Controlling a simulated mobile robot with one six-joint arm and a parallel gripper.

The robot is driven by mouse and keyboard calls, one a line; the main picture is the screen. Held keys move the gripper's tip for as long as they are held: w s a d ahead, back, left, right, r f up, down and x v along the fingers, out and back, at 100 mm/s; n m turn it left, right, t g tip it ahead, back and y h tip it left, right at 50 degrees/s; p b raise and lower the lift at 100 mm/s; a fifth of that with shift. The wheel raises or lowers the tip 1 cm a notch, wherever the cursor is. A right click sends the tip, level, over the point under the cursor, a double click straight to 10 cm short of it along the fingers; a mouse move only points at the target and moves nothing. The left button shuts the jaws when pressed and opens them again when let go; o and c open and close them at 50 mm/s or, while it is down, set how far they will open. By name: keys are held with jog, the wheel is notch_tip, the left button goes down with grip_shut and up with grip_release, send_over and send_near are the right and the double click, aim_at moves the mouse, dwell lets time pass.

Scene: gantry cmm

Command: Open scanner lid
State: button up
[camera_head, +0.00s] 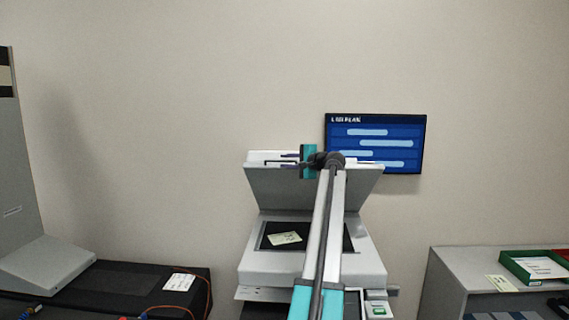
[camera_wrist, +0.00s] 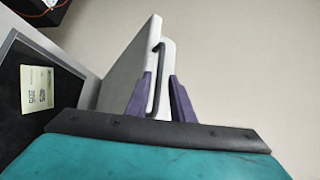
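The scanner (camera_head: 258,262) stands in the middle of the head view with its grey lid (camera_head: 285,190) raised steeply, leaning back toward the wall. A yellowish note (camera_head: 286,238) lies on the dark glass (camera_head: 333,239); the note also shows in the wrist view (camera_wrist: 37,90). My gripper (camera_head: 283,161) is at the lid's upper edge. In the wrist view, its two purple fingers (camera_wrist: 160,82) stand apart on either side of a dark bar handle (camera_wrist: 161,70) on the lid (camera_wrist: 126,68). A gap shows beside the right finger; whether the left finger touches the bar is unclear.
A blue wall screen (camera_head: 400,130) hangs behind the lid at right. A dark bench (camera_head: 125,280) with cables is at left, beside a tall grey machine (camera_head: 25,200). A grey shelf (camera_head: 450,262) with a green tray (camera_head: 515,272) is at right.

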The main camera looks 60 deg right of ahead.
jog(key=shift+o, duration=0.3)
jog(key=shift+w+a, duration=0.1)
jog(key=shift+w, duration=0.1)
jog(key=b+v, duration=0.5)
jog(key=v, duration=0.9)
jog(key=shift+b, duration=0.3)
